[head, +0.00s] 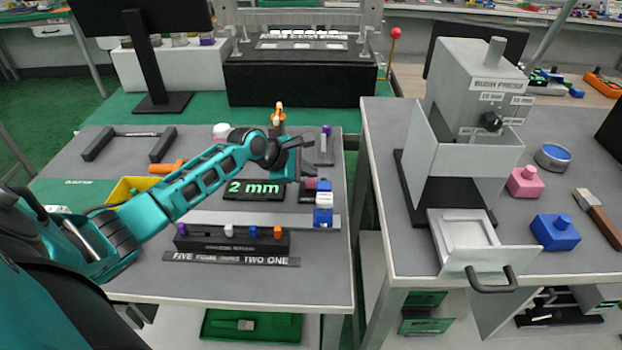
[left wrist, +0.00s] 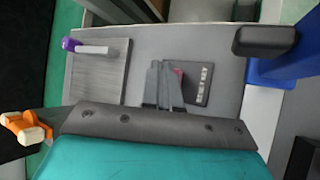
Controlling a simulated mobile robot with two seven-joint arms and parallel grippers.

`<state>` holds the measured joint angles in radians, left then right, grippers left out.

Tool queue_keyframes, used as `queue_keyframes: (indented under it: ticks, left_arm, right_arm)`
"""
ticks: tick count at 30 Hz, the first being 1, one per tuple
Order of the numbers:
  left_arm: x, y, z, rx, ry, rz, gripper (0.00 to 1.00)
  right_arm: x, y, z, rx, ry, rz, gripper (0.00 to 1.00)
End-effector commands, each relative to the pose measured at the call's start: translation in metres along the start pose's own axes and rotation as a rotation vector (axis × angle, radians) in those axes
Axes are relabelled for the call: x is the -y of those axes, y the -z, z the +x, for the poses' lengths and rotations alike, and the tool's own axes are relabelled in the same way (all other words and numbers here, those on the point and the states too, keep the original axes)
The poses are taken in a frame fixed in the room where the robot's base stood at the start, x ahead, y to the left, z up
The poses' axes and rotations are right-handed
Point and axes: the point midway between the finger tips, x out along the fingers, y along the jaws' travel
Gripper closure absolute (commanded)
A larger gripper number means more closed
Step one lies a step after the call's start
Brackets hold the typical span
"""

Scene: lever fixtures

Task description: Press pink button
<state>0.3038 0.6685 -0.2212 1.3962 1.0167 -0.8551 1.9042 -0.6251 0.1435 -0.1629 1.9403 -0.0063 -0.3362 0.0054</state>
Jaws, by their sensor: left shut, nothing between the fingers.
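The pink button (head: 311,183) sits on a small dark labelled base on the left table, right of the "2 mm" display (head: 255,189). In the left wrist view, a sliver of the pink button (left wrist: 178,72) shows beside my fingers, on the dark plate (left wrist: 200,86) with white lettering. My left gripper (head: 306,170) is shut and empty, with its fingers pointing down over the button's area. In the left wrist view, the fingertips (left wrist: 160,66) overlap the near side of the plate and hide part of the button. I cannot tell whether they touch it. My right gripper is not in view.
A dark peg rack (head: 232,241) is in front. On the right table are a grey machine (head: 465,110) and a pink knobbed block (head: 525,182).

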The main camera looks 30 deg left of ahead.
Motion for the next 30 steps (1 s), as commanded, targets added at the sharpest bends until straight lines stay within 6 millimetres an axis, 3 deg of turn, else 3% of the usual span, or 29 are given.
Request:
queue_keyframes:
  ticks: [30]
  left_arm:
    - [0.006,0.0054,0.0076,0.0,0.001,-0.001,1.0]
  right_arm:
    - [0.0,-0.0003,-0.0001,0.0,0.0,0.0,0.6]
